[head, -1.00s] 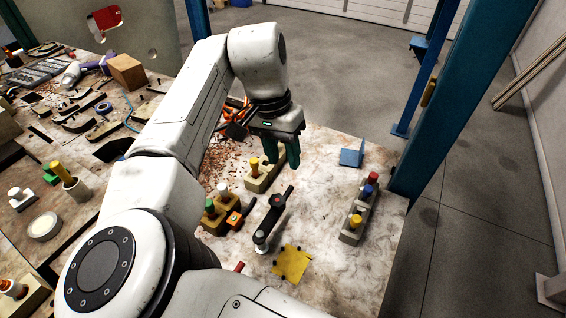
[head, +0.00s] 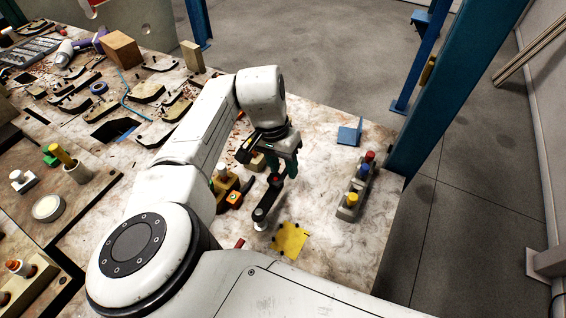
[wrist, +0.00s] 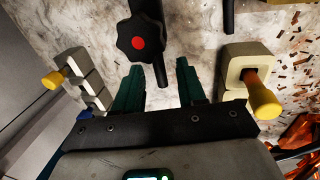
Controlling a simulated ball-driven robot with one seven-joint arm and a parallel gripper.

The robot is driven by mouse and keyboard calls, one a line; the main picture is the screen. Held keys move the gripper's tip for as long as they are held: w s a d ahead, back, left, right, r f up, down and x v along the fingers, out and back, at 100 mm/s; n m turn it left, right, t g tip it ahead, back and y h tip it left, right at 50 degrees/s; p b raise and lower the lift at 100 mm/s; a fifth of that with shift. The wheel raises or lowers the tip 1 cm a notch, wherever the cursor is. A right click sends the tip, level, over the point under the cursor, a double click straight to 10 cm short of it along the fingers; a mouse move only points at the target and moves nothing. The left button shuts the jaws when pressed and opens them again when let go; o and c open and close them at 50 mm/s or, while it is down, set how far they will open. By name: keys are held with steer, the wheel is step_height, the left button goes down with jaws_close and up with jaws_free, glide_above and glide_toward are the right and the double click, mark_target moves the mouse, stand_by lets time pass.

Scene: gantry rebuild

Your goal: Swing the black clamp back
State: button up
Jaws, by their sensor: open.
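The black clamp (head: 266,206) stands on the worktable, its bar running up and away from a pale round base. In the wrist view its black star knob with a red centre (wrist: 140,42) and a dark handle show just beyond the fingers.
A yellow plate (head: 290,240) lies near the clamp's base. A block with coloured knobs (head: 347,213) stands to the right, a blue bracket (head: 349,133) farther back. The table right of my gripper is mostly bare.

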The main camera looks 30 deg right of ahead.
steer(key=shift+c, duration=0.2)
jaws_close()
stand_by(0.5)
